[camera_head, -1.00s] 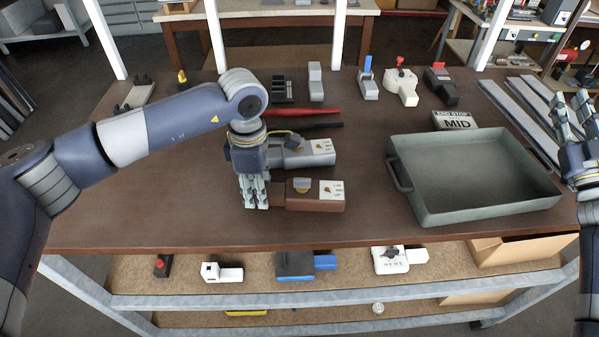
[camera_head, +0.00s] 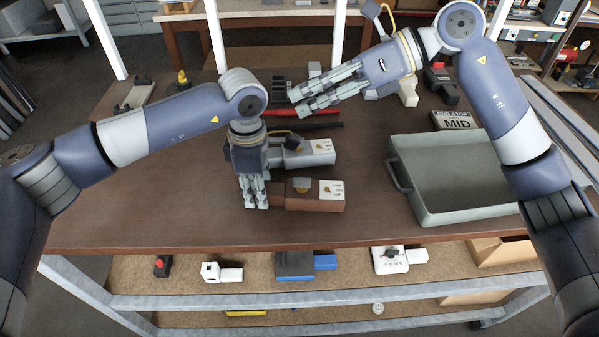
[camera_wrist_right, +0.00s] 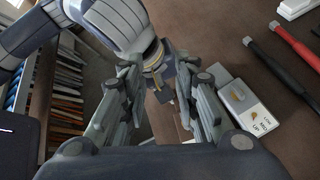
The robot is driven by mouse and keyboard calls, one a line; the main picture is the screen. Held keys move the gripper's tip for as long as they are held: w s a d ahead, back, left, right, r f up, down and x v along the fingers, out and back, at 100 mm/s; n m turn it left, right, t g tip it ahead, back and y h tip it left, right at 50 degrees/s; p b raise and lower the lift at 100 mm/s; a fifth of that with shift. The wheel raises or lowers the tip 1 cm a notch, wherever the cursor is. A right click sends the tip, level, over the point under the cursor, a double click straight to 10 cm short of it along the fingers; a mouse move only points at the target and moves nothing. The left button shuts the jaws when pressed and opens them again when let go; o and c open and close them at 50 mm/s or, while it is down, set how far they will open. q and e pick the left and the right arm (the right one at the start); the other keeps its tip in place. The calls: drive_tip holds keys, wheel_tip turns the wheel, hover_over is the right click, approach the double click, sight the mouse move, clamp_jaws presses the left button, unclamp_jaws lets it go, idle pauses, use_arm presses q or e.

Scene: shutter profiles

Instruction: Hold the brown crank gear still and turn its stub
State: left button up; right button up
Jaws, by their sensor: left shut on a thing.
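The brown crank gear (camera_head: 318,204) lies near the front of the table in the head view. A small tan stub (camera_head: 302,184) stands on its top, beside a white marked plate (camera_head: 331,190). My left gripper (camera_head: 257,205) points down and is shut on the gear's left end, hiding that end. My right gripper (camera_head: 295,103) is open and empty, above the table and behind the gear, its fingers pointing left. In the right wrist view its fingers (camera_wrist_right: 158,75) are spread, with my left arm beyond them. The brown gear is mostly hidden there.
A similar grey unit (camera_head: 310,153) lies just behind the brown gear; it also shows in the right wrist view (camera_wrist_right: 235,94). A red bar (camera_head: 308,112) and a black bar (camera_head: 318,126) lie behind it. A green-grey tray (camera_head: 432,218) stands right. The table's front left is clear.

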sight(297, 179)
drive_tip(key=s+f+n+h, duration=0.1)
drive_tip(key=f+h, duration=0.1)
drive_tip(key=f, duration=0.3)
drive_tip(key=a+f+n+h, duration=0.1)
drive_tip(key=f+n+h, duration=0.1)
drive_tip(key=f, duration=0.4)
drive_tip(key=s+a+f+n+h, duration=0.1)
drive_tip(key=f+h, duration=0.2)
drive_tip(key=f, duration=0.2)
drive_tip(key=shift+s+a+f+n+h, duration=0.15)
drive_tip(key=shift+s+f+n+h, duration=0.15)
drive_tip(key=shift+s, duration=0.05)
drive_tip(key=shift+c, duration=0.5)
clamp_jaws()
